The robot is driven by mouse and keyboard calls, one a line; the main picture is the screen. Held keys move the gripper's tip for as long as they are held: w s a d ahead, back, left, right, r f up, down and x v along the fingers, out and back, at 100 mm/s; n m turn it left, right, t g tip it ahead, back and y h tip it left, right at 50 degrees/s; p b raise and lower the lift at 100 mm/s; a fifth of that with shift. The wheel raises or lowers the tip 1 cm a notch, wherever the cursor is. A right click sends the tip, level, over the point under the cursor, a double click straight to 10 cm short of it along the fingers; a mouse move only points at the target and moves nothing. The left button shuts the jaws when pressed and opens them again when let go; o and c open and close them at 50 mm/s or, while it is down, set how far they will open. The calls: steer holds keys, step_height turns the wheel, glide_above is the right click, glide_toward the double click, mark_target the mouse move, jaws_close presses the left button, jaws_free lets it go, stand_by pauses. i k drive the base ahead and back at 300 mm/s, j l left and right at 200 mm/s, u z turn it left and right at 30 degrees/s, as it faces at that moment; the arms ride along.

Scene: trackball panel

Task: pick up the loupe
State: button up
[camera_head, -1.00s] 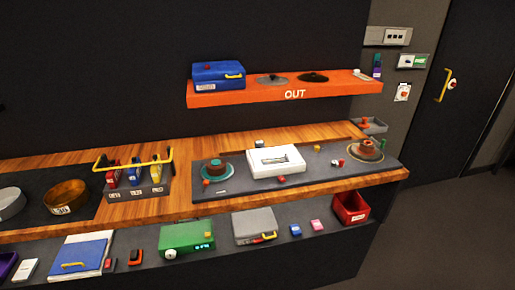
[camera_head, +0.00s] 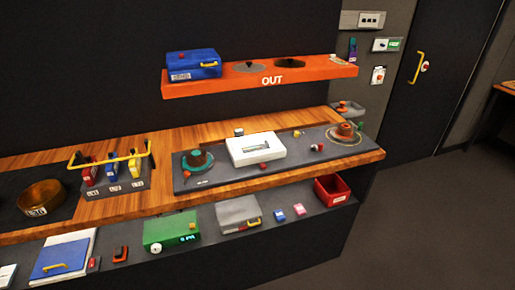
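I cannot pick out the loupe for certain at this size. Several small items lie on the dark mat (camera_head: 295,160) on the wooden counter. They include a red-and-white piece (camera_head: 317,147), a small yellow piece (camera_head: 297,133) and a red piece (camera_head: 263,166). A white box-like device (camera_head: 256,148) sits mid-mat, with a small dark-and-white item (camera_head: 239,132) behind it. A teal-and-brown round object on a dish (camera_head: 197,160) is at the mat's left, and a brown round one (camera_head: 345,131) at its right. My gripper is not in view.
An orange OUT shelf (camera_head: 230,86) holds a blue case (camera_head: 194,65). A yellow-handled rack (camera_head: 117,186) and brass bowl (camera_head: 42,198) stand left. The lower ledge holds a green device (camera_head: 171,230), grey case (camera_head: 238,212) and red bin (camera_head: 333,190). Floor at right is clear.

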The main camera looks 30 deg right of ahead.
mark_target(239, 133)
steer(key=i+j+z, duration=0.1)
steer(key=z, duration=0.4)
steer(key=i+j+z, duration=0.15)
steer(key=j, duration=0.2)
steer(key=i+j+z, duration=0.15)
steer(key=j, duration=0.2)
steer(key=i+j+z, duration=0.15)
steer(key=j, duration=0.2)
steer(key=i+j+z, duration=0.15)
steer(key=j, duration=0.25)
steer(key=i+j, duration=0.1)
steer(key=j, duration=0.4)
steer(key=i+j, duration=0.15)
steer(key=j, duration=0.35)
steer(key=i+j, duration=0.1)
steer(key=j, duration=0.4)
steer(key=i+j+z, duration=0.1)
steer(key=j, duration=0.4)
